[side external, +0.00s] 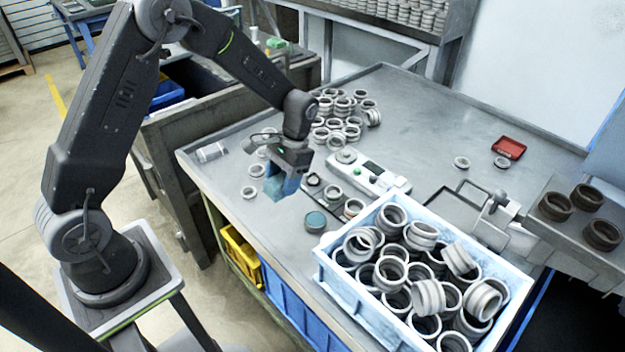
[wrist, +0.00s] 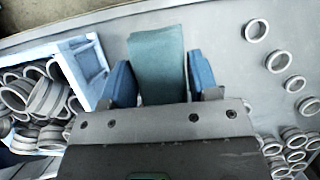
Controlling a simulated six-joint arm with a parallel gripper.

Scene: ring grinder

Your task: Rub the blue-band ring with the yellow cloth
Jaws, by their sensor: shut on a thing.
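My gripper (side external: 284,178) hangs over the left part of the grey bench. In the wrist view my gripper (wrist: 161,76) has its blue fingers on both sides of a folded teal cloth (wrist: 157,48) and is shut on it. The cloth looks blue-green, not yellow, and I see no yellow cloth. No ring shows a clear blue band. A ring with an orange-brown inside (side external: 354,207) and a plain grey ring (side external: 332,193) stand right of my gripper. A round teal-topped piece (side external: 315,221) lies in front of them.
A pale blue crate (side external: 335,279) full of grey rings stands at the front right. Loose rings (side external: 341,104) are heaped behind my gripper. A white device (side external: 367,174), a red tray (side external: 508,147) and several dark rings (side external: 602,235) are further right. The back middle of the bench is mostly clear.

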